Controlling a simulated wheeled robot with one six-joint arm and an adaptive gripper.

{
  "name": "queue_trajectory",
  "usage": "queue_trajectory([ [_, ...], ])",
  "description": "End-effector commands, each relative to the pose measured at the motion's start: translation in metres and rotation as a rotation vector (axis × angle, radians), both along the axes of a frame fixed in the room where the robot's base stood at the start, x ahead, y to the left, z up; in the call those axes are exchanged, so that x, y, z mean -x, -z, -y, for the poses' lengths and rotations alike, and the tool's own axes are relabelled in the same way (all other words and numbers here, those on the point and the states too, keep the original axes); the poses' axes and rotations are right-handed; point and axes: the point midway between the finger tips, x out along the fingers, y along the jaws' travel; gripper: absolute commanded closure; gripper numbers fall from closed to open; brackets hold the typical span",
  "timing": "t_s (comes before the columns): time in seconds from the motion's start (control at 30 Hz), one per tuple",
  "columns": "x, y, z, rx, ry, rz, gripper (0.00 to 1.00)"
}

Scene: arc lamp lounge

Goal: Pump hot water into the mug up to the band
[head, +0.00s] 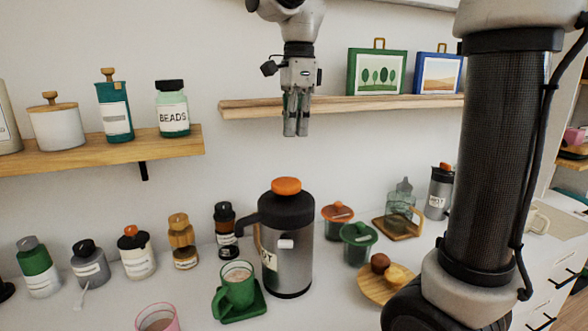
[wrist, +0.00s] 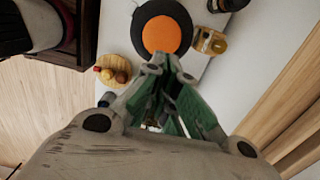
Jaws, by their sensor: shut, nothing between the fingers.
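The pump flask (head: 287,255) stands on the counter, a grey body with a black lid and an orange pump top (head: 286,185). Its black spout (head: 249,219) points left. The green mug (head: 236,291) stands upright on a green square base (head: 247,312) below the spout. Pale brownish contents show inside; I cannot make out the band. My gripper (head: 296,132) points down, shut and empty, well above the pump top. In the wrist view my fingertips (wrist: 164,62) appear just below the orange top (wrist: 167,35); the mug is not clearly visible there.
A wooden shelf (head: 240,108) with two framed pictures is behind my gripper. A pink cup (head: 158,319) is at the front edge. Several jars stand left of the flask. Red-lidded (head: 338,220) and green (head: 359,243) jars and a wooden plate (head: 376,294) are on its right.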

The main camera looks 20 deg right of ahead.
Motion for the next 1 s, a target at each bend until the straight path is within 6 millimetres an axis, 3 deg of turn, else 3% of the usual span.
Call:
queue_trajectory([
  [0.2, 0.002, 0.048, -0.002, 0.001, 0.000, -0.004, 1.00],
  [0.43, 0.002, 0.086, -0.004, 0.001, 0.000, -0.002, 1.00],
  [0.63, 0.002, 0.099, -0.005, 0.000, 0.000, 0.000, 1.00],
  [1.0, 0.002, 0.101, -0.005, 0.000, 0.000, 0.000, 1.00],
])
